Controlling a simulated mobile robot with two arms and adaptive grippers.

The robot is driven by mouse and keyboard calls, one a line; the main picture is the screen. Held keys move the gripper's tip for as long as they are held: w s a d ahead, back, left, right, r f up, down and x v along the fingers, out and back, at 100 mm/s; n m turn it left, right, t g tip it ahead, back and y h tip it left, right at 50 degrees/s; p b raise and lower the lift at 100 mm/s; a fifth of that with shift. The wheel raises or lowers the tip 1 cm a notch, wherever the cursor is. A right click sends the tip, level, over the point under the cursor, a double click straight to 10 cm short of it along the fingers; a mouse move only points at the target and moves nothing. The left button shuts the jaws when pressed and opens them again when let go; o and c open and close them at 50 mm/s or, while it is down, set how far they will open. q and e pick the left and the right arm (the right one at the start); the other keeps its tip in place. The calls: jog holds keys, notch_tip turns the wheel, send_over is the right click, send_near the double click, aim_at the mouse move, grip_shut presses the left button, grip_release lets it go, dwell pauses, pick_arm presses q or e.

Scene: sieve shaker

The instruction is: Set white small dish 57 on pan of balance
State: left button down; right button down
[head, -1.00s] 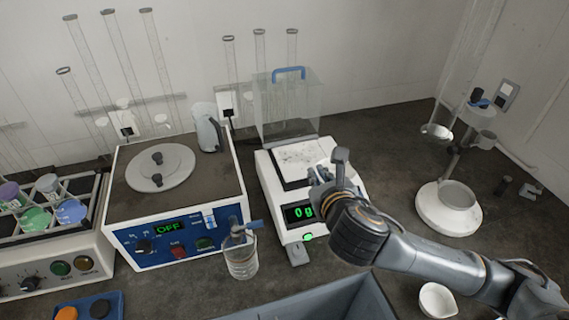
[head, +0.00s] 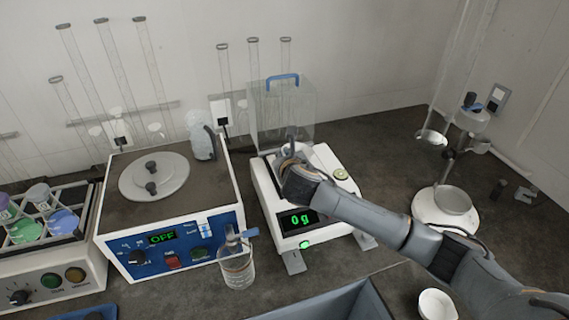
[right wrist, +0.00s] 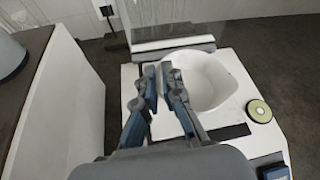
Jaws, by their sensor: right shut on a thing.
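The white small dish (right wrist: 212,80) shows in the right wrist view, over the balance's pan (right wrist: 163,126). My right gripper (right wrist: 159,78) is shut on the dish's left rim. I cannot tell whether the dish's base touches the pan. In the head view my right gripper (head: 292,158) is above the balance (head: 268,208) and hides most of the dish and pan. The balance's display (head: 298,219) reads 0 g. My left gripper is not in view.
A clear draft shield (head: 283,115) with a blue handle stands behind the balance. A blue-fronted device (head: 170,250) reading OFF is to the left, with a bottle (head: 238,268) before it. Another white dish (head: 437,304) sits at lower right. A white-based stand (head: 428,210) is at right.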

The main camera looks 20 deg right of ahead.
jog(key=shift+w+d+f, duration=0.2)
jog(key=shift+w+f, duration=0.3)
jog(key=shift+f, duration=0.15)
jog(key=shift+w+f, duration=0.2)
jog(key=shift+f, duration=1.6)
jog(key=c, duration=1.5)
grip_release()
jog(key=shift+o, duration=0.2)
jog(key=v, duration=1.2)
